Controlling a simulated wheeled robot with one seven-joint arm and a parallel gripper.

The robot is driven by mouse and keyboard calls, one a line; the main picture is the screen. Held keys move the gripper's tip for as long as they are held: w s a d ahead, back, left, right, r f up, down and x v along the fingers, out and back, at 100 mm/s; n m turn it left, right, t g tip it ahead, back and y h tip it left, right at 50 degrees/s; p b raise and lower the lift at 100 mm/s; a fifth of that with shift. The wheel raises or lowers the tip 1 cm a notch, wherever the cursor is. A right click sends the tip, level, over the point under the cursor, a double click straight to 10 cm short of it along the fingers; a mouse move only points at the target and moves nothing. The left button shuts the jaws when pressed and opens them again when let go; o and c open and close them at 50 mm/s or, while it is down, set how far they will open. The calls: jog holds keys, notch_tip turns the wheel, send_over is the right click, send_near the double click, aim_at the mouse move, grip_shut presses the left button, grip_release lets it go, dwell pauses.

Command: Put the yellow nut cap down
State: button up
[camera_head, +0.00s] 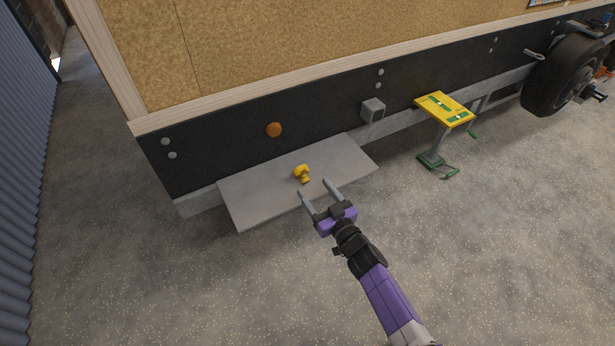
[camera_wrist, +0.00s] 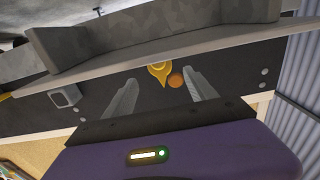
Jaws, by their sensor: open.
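The yellow nut cap (camera_head: 302,173) rests on the grey shelf (camera_head: 246,212) at the foot of the trailer wall. My gripper (camera_head: 314,187) is open and empty. Its fingertips are at the shelf's front edge, just in front of the cap and apart from it. In the wrist view, which looks upside down, the cap (camera_wrist: 158,71) appears between and beyond the two open fingers, against the shelf (camera_wrist: 150,45).
A round orange reflector (camera_head: 274,130) and a grey box (camera_head: 373,109) are on the dark trailer skirt. A yellow-topped stand with green feet (camera_head: 445,108) is to the right, near a wheel (camera_head: 567,75). The concrete floor in front is clear.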

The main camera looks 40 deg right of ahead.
jog(key=s+a+r+n+g+y, duration=0.1)
jog(key=s+a+r, duration=0.1)
jog(key=s+a, duration=0.75)
jog(key=s+a+r+y, duration=0.1)
jog(key=s+a+r, duration=0.35)
jog(key=s, duration=0.75)
jog(key=s+a+r+n+g+y, duration=0.1)
jog(key=s+a+r+n+y, duration=0.1)
jog(key=s+a+r, duration=0.5)
jog(key=s+r+y, duration=0.1)
jog(key=s+r, duration=0.4)
jog(key=shift+a+r+g, duration=0.15)
jog(key=shift+a+g, duration=0.1)
jog(key=shift+g, duration=0.05)
jog(key=shift+s, duration=0.1)
notch_tip(320, 180, up, 6)
jog(key=p, duration=0.7)
jog(key=shift+r, duration=0.25)
